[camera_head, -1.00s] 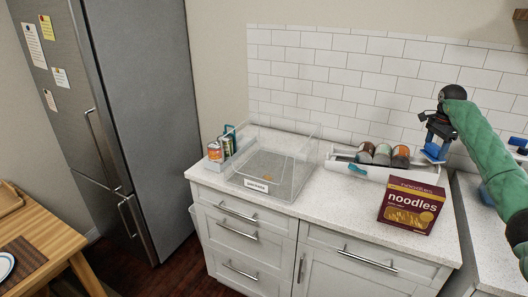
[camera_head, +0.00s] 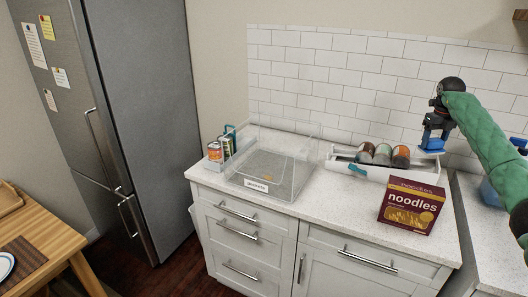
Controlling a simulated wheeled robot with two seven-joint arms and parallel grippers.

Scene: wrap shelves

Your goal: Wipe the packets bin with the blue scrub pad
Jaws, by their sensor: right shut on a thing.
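The clear packets bin (camera_head: 300,162) stands on the white counter in the head view, with a white label on its front. My right gripper (camera_head: 433,141) is at the right of the view, above and behind the noodles box, pointing down. It is shut on the blue scrub pad (camera_head: 432,146), which is held in the air, well to the right of the bin. My left gripper is not in view.
A white rack (camera_head: 345,168) with several jars lies right of the bin. A maroon noodles box (camera_head: 411,205) stands at the counter's front right. Cans (camera_head: 215,151) stand left of the bin. The tiled wall (camera_head: 330,75) is behind; a fridge (camera_head: 145,120) is at left.

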